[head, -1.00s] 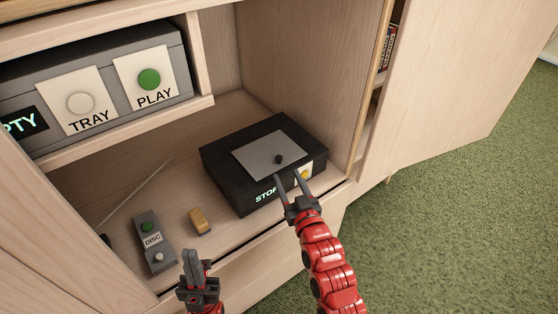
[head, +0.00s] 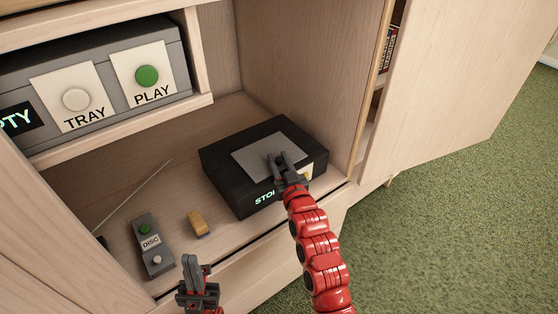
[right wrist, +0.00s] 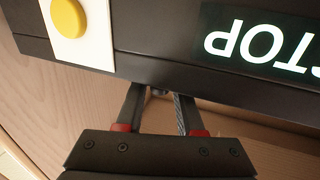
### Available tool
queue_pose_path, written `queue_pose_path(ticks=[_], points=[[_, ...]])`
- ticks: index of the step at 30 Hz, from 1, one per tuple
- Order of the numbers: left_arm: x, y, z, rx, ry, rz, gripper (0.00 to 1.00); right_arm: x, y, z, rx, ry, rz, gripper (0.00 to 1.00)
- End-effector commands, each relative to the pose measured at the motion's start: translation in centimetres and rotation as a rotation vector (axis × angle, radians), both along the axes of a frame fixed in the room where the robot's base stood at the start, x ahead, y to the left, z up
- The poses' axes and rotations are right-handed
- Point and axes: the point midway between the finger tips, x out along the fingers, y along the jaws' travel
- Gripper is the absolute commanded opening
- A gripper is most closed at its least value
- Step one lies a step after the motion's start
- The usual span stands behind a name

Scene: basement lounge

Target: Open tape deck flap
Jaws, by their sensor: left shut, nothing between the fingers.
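The tape deck (head: 235,178) is a black box on the lower cabinet shelf, with a grey flap (head: 255,157) on top and a lit STOP sign on its front. The flap looks shut. My right gripper (head: 279,156) is over the flap, fingers somewhat apart, hiding the flap's small black knob. The deck's front with a yellow button (right wrist: 68,17) fills the top. My left gripper (head: 191,264) is shut and empty near the shelf's front edge.
A grey player (head: 110,60) with TRAY and PLAY buttons stands on the upper shelf. A DISC remote (head: 152,244) and a small tan block (head: 197,222) lie left of the deck. The cabinet side wall (head: 315,75) stands close on the deck's right. A thin rod (head: 135,195) slants at left.

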Motion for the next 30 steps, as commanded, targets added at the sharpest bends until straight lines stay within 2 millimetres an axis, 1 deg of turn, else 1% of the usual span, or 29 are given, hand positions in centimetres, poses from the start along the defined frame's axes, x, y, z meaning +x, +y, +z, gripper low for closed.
queue_pose_path(ticks=[1, 5, 6, 30], points=[[0.00, 0.00, 0.00, 0.000, 0.000, 0.000, 0.00, 0.00, 0.00, 0.01, 0.000, 0.000, 0.000, 0.26], [0.00, 0.00, 0.00, 0.000, 0.000, 0.000, 0.00, -0.01, -0.01, 0.01, 0.000, 0.000, 0.000, 0.02], [0.00, 0.00, 0.00, 0.000, 0.000, 0.000, 0.00, -0.01, -0.01, -0.01, 0.000, 0.000, 0.000, 0.00], [0.00, 0.00, 0.00, 0.000, 0.000, 0.000, 0.00, 0.00, -0.02, 0.00, 0.000, 0.000, 0.000, 0.00]])
